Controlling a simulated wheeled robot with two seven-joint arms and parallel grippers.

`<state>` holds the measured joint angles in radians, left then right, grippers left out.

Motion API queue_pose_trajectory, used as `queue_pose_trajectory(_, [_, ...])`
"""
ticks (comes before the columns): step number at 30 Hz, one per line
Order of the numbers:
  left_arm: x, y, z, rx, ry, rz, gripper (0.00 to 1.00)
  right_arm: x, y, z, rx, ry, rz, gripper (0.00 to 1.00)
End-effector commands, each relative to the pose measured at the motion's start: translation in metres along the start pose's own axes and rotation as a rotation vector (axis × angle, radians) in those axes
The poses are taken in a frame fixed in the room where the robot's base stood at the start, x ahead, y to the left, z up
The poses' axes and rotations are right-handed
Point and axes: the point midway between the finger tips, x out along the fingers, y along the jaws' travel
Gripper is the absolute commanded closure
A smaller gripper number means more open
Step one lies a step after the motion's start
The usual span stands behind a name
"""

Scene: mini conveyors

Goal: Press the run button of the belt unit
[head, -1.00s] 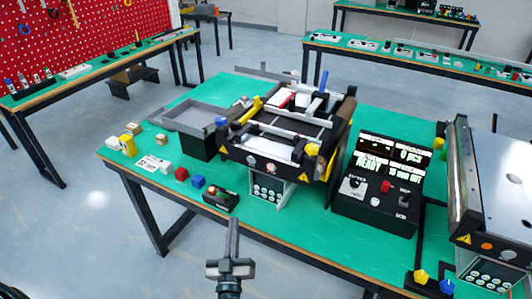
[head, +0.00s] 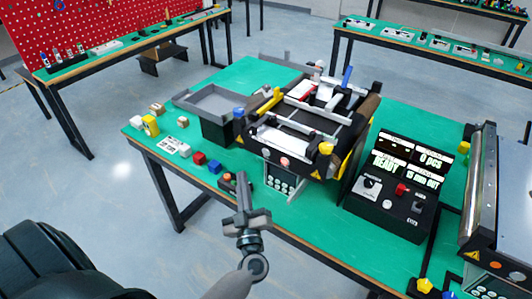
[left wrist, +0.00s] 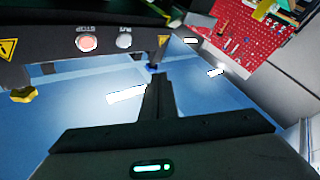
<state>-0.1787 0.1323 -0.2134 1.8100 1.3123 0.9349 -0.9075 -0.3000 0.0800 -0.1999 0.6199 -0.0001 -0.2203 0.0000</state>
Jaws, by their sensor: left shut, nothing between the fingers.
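The belt unit (head: 301,169) stands on the green table, with a dark front panel facing me. In the left wrist view its panel (left wrist: 55,45) appears upside down, with a pale run button (left wrist: 124,41) beside a pinkish stop button (left wrist: 86,43). In the head view the pinkish stop button (head: 285,162) shows small on the panel. My left gripper (head: 243,178) is shut and empty, in front of and below the panel, at the table's front edge. Its fingertips (left wrist: 157,82) appear apart from the run button. My right gripper is not in view.
A small box with a red button (head: 228,181) sits behind my left fingers, partly hidden. A black control console (head: 393,190) stands right of the belt unit. A grey tray (head: 207,100) and small blocks lie to the left. Another machine (head: 483,190) stands at the right edge.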

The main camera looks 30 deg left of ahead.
Motion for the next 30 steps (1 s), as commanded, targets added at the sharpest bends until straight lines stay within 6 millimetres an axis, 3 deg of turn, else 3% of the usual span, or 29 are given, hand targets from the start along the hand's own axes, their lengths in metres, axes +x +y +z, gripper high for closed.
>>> queue_pose_trajectory(19, [0.041, 0.030, 0.032, -0.002, 0.001, 0.001, 1.00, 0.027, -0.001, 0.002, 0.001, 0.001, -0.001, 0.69])
queue_pose_trajectory(30, [0.059, 0.043, 0.043, 0.000, 0.000, 0.001, 1.00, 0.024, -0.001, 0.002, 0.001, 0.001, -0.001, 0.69])
